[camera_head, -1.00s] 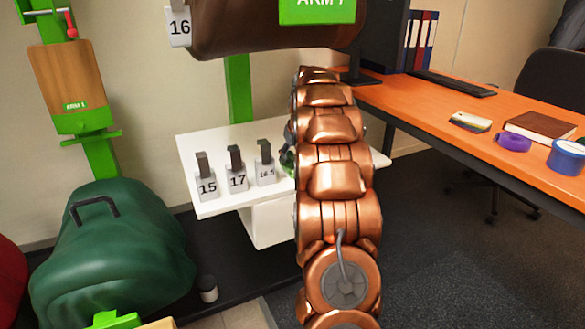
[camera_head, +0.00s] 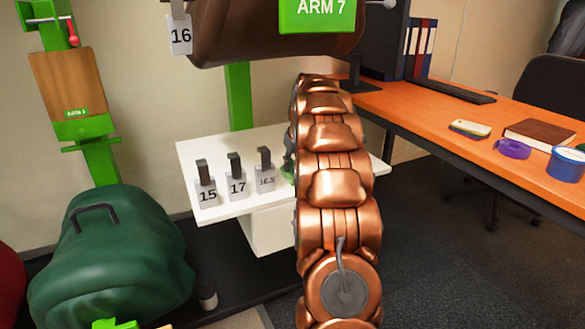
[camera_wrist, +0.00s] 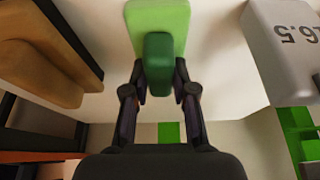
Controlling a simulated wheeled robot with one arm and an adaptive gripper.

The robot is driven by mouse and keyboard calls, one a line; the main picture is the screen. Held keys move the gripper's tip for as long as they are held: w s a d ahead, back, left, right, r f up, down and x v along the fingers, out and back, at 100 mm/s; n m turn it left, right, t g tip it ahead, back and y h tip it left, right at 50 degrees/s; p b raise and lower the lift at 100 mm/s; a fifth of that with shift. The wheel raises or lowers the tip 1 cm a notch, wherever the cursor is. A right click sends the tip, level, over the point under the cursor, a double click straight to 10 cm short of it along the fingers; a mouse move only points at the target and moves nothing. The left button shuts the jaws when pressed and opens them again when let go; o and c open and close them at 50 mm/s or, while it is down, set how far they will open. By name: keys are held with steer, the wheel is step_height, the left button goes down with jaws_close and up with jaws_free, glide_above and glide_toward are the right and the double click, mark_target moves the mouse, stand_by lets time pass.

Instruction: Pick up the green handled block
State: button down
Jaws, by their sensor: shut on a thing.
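The green handled block shows in the wrist view as a light green block (camera_wrist: 174,14) with a darker green upright handle (camera_wrist: 158,62). My gripper (camera_wrist: 160,76) has its two dark fingers on either side of that handle, shut on it. In the head view only a small green part of the block (camera_head: 288,174) shows at the white shelf, beside my copper arm. My arm hides most of the block and my gripper there. I cannot tell whether the block touches the shelf.
Grey handled blocks marked 15 (camera_head: 206,189), 17 (camera_head: 237,182) and 16.5 (camera_head: 266,174) stand left of it on the white shelf (camera_head: 225,150).

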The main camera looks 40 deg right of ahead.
mark_target(292, 162)
steer(key=shift+r+p, duration=0.85)
steer(key=shift+r, duration=0.95)
steer(key=s+a+p, duration=0.1)
steer(key=s+a, duration=0.2)
steer(key=s, duration=0.5)
steer(key=s+a+p, duration=0.2)
steer(key=s+a, duration=0.1)
steer(key=s, duration=0.6)
steer(key=shift+f, duration=0.1)
